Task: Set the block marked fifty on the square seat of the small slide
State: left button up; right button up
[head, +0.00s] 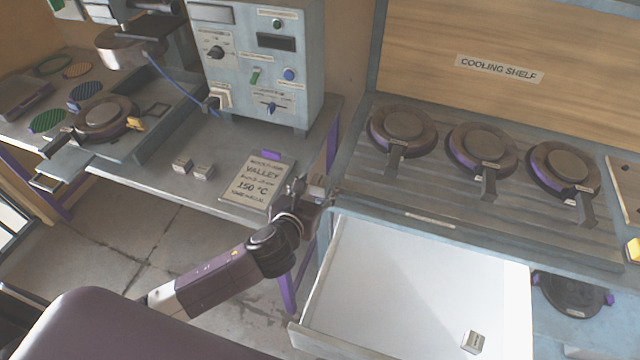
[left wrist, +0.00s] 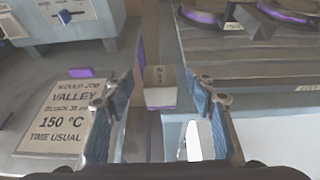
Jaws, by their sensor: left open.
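My left gripper (head: 308,190) is open beside the right end of the left bench. In the left wrist view its fingers (left wrist: 158,92) stand apart, with a small pale block (left wrist: 160,97) showing between or just beyond them; I cannot tell whether they touch it. Its marking is not readable. Two small blocks lie on the left bench, one on the left (head: 182,165) and one on the right (head: 203,173). Another block (head: 473,341) lies in the open drawer. No fifty can be read.
A sign card (head: 252,183) reading 150 °C lies left of my gripper. The control box (head: 258,70) stands behind it. The white drawer (head: 410,290) juts out on the right. Several round moulds, one in the middle (head: 482,150), sit on the cooling shelf.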

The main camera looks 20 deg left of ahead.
pick_arm(q)
jog(key=shift+x, duration=0.95)
jog(key=shift+w, duration=0.15)
jog(key=c, duration=1.3)
grip_shut()
pick_arm(e)
jog(key=shift+w+r, duration=0.15)
jog(key=shift+w, duration=0.6)
pick_arm(q)
jog(key=shift+r, duration=0.1)
